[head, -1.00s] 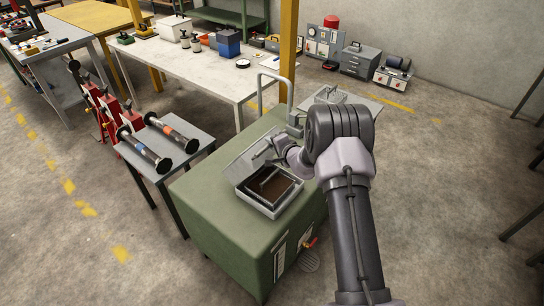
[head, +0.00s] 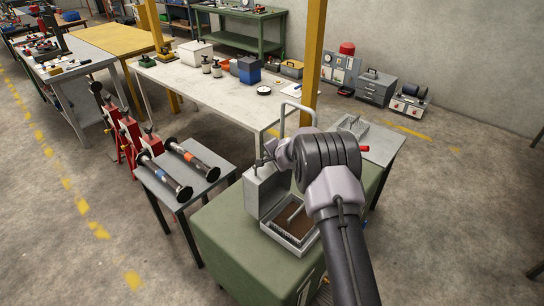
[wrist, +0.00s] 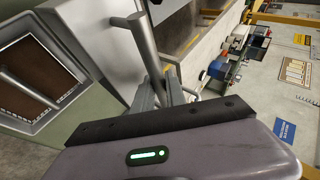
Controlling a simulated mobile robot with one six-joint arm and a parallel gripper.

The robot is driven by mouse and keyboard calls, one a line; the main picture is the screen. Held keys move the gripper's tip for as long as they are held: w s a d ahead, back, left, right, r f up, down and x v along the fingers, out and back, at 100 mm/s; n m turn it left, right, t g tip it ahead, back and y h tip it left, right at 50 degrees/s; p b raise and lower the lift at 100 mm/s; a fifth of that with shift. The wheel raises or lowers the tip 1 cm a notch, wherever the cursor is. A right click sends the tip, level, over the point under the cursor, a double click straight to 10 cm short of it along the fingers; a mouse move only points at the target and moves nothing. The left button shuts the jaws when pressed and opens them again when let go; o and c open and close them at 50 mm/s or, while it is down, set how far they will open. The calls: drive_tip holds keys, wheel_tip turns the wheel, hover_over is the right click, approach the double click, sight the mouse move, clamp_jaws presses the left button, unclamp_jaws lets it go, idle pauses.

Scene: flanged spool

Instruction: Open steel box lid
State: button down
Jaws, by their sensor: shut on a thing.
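The steel box (head: 275,236) sits on the green cabinet, its brown-lined inside in plain view with a slim grey bar in it. Its grey lid (head: 262,194) stands raised along the box's left side in the head view. My gripper (head: 268,162) is at the lid's upper edge, partly hidden by my wrist. In the wrist view the open box (wrist: 75,92) is at the left. My gripper's fingers (wrist: 166,92) are shut at a grey bar (wrist: 143,45) that seems to belong to the lid; the exact contact is hard to see.
The green cabinet (head: 232,240) has a tall handle rail behind the box. A small table with two spools (head: 195,160) stands to the left. A long workbench (head: 200,85) and a yellow post (head: 313,60) are behind. Open floor lies at the right.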

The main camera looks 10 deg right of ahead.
idle(0.4)
drive_tip(key=c, duration=1.4)
unclamp_jaws()
drive_tip(key=shift+o, duration=0.2)
